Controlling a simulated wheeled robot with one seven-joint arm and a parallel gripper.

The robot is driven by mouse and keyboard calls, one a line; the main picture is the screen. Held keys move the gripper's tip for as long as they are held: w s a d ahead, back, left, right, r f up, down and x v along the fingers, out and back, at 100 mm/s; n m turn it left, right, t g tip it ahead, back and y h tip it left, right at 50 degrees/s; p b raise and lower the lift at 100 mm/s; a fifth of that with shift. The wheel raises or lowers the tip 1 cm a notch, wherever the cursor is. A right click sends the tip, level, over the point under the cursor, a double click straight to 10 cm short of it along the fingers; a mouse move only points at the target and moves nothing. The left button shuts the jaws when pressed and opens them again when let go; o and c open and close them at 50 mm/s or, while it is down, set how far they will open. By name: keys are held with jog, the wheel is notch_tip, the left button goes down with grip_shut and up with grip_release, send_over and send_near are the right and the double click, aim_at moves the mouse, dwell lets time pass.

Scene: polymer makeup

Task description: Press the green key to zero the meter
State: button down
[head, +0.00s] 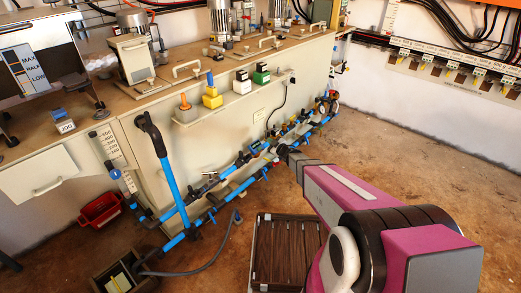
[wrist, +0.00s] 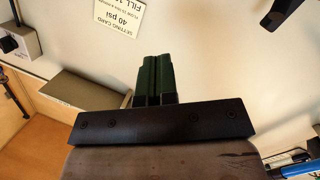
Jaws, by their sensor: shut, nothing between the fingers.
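My gripper (head: 285,151) is in the head view, reaching towards the blue pipework low on the front of the beige cabinet. In the wrist view, its two dark green fingers (wrist: 155,80) are together with nothing between them, in front of the pale panel. A small device with a dark greenish face (head: 256,148) sits on the pipe just left of my gripper; it may be the meter, but it is too small to tell. I cannot make out a green key in either view.
A setting card (wrist: 120,18) reading 40 psi is on the panel. A blue lever pipe (head: 170,185) stands left. A slatted dark crate (head: 257,275) is on the floor below my arm. A shelf (head: 215,112) holds coloured blocks. Brown floor is free at right.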

jog(key=shift+w+a+f, duration=0.6)
jog(key=shift+a+f, duration=0.15)
jog(key=shift+f, duration=0.4)
jog(key=shift+w+a+f, duration=0.55)
jog(key=shift+a+f, duration=0.25)
jog(key=shift+f, duration=0.3)
jog(key=shift+w+a+f, duration=0.6)
jog(key=shift+a+f, duration=0.15)
jog(key=shift+f, duration=0.4)
jog(key=shift+w+a+f, duration=0.15)
jog(key=shift+a+f, duration=0.05)
jog(key=shift+f, duration=0.1)
jog(key=shift+w+a+f, duration=0.2)
jog(key=shift+f, duration=0.15)
dwell(0.6)
dwell(0.4)
jog(key=shift+s+d+r, duration=0.35)
jog(key=shift+d+r, duration=0.1)
jog(key=shift+r, duration=0.25)
jog(key=shift+s+d+r, duration=0.35)
jog(key=shift+d+r, duration=0.05)
jog(key=shift+r, duration=0.25)
jog(key=shift+s+d+r, duration=0.3)
jog(key=shift+d+r, duration=0.15)
jog(key=shift+r, duration=0.15)
jog(key=shift+s+d+r, duration=0.35)
jog(key=shift+d+r, duration=0.05)
jog(key=shift+r, duration=0.25)
